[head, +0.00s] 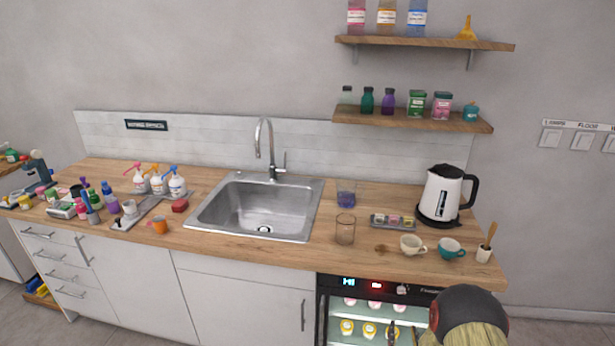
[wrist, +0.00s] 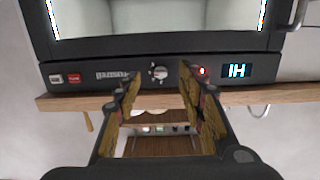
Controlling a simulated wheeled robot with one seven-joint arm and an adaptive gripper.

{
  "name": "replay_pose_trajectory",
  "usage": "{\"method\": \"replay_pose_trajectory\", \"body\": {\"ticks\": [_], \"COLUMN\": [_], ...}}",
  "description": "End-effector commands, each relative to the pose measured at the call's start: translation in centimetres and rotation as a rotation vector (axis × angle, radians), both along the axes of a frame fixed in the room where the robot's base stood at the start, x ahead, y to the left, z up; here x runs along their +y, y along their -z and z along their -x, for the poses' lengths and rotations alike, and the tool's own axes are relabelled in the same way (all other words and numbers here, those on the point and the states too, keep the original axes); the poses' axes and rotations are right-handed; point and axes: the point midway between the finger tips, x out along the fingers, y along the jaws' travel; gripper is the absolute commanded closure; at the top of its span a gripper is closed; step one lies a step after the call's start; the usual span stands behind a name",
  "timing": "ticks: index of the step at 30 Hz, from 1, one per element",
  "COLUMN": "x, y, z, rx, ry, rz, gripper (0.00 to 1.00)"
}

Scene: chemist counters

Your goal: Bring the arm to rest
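My gripper (wrist: 159,76) is open in the wrist view, its two yellowish-brown padded fingers apart with nothing held between them. It faces the dark control panel (wrist: 115,75) of the appliance under the counter, which appears upside down in this view. A round knob (wrist: 158,73) shows between the fingertips; I cannot tell whether they touch it. In the head view, part of my arm, with a dark round joint and a yellowish section, is at the bottom right, in front of the counter. The gripper's fingers are not clear there.
The wooden counter (head: 290,255) holds a sink (head: 262,208), a clear glass (head: 345,230), a cream cup (head: 412,245), a teal cup (head: 450,248) and a white kettle (head: 443,195). The lit appliance (head: 342,306) contains several small items. Bottles crowd the counter's left end.

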Motion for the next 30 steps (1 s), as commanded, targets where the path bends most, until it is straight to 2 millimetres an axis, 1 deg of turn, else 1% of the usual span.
{"method": "replay_pose_trajectory", "body": {"ticks": [2, 3, 6, 7, 9, 10, 12, 14, 17, 20, 23, 24, 26, 27, 29, 30], "x": [0.1, 0.4, 1.0, 1.2, 1.6, 1.7, 2.2, 2.7, 3.5, 4.5, 5.7, 6.2, 7.0, 7.6, 8.5, 9.2], "y": [3.0, 5.0, 9.9, 11.0, 12.6, 13.0, 13.4, 13.2, 11.8, 9.1, 5.5, 3.8, 1.0, -1.0, -4.3, -6.6], "z": [0.5, 1.3, 3.7, 4.4, 5.8, 6.3, 7.5, 8.5, 10.0, 11.5, 13.2, 13.9, 15.1, 16.0, 17.5, 18.5], "rx": [0.108, 0.182, 0.388, 0.446, 0.567, 0.615, 0.721, 0.806, 0.936, 1.049, 1.152, 1.189, 1.240, 1.271, 1.313, 1.335], "ry": [0.000, 0.001, 0.002, 0.003, 0.004, 0.004, 0.003, 0.000, -0.008, -0.019, -0.032, -0.037, -0.047, -0.053, -0.065, -0.074], "rz": [-0.031, -0.053, -0.113, -0.130, -0.164, -0.178, -0.208, -0.230, -0.262, -0.286, -0.304, -0.309, -0.314, -0.316, -0.317, -0.314], "gripper": [0.60, 0.60, 0.60, 0.60, 0.60, 0.60, 0.60, 0.60, 0.60, 0.60, 0.60, 0.60, 0.60, 0.60, 0.60, 0.60]}}
